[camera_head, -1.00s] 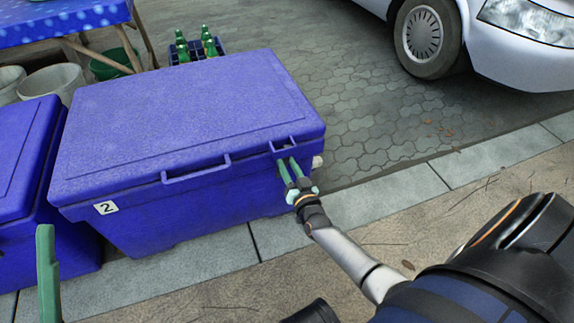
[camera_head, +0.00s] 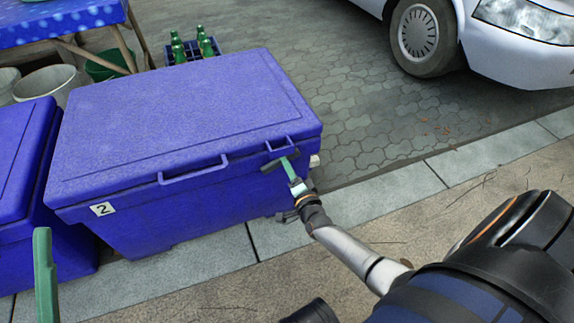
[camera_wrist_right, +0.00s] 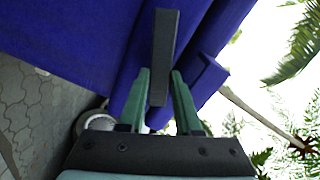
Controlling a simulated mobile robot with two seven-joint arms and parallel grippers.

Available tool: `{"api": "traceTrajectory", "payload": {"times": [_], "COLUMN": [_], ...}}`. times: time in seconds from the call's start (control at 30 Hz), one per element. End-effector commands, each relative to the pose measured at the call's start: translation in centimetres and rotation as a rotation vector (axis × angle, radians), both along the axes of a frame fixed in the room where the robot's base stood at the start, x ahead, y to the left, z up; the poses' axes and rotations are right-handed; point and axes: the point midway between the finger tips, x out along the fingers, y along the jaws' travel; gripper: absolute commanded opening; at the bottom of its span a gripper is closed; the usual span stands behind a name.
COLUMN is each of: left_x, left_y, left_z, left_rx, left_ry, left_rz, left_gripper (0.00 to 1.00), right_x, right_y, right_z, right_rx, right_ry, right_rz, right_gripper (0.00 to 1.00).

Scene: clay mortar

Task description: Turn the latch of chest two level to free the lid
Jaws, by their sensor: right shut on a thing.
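Chest two (camera_head: 140,225) is a blue cooler with a "2" label; its lid (camera_head: 190,110) is down. Its latch (camera_head: 270,167) is a dark grey bar at the right end of the front, below the lid edge. The bar lies nearly level, roughly along that edge. My right gripper (camera_head: 289,166) is shut on the latch, its green fingers seen edge-on. In the right wrist view the latch bar (camera_wrist_right: 164,45) stands between the two fingers (camera_wrist_right: 160,105). Of my left gripper (camera_head: 44,265), only one green finger shows at lower left, away from the chest; its opening is hidden.
Another blue chest (camera_head: 22,160) stands close on the left. A handle (camera_head: 195,172) juts from the front of the lid. A bottle crate (camera_head: 190,52) and a white car (camera_head: 525,50) are behind. The pavement (camera_head: 220,290) in front is clear.

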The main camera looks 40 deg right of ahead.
Motion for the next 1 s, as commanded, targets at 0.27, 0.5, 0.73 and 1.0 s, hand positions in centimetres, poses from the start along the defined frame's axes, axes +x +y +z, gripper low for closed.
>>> {"api": "traceTrajectory", "payload": {"times": [0.27,0.5,0.73,1.0], "left_x": [0.01,0.01,0.02,0.02], "left_y": [0.00,0.01,0.02,0.03], "left_z": [-0.02,-0.02,-0.01,0.00], "left_rx": [0.000,0.001,0.001,0.001], "left_ry": [0.000,0.000,0.000,-0.001], "left_rz": [0.000,0.001,0.001,0.001], "left_gripper": [0.50,0.50,0.50,0.50], "right_x": [-0.09,-0.09,-0.08,-0.09], "right_y": [-0.02,-0.02,0.01,0.02], "right_z": [-0.39,-0.51,-0.58,-0.59], "right_rx": [0.208,0.322,0.369,0.381], "right_ry": [-0.047,-0.075,-0.086,-0.089], "right_rz": [0.001,0.000,0.001,0.001], "right_gripper": [0.00,0.00,0.00,0.00]}}
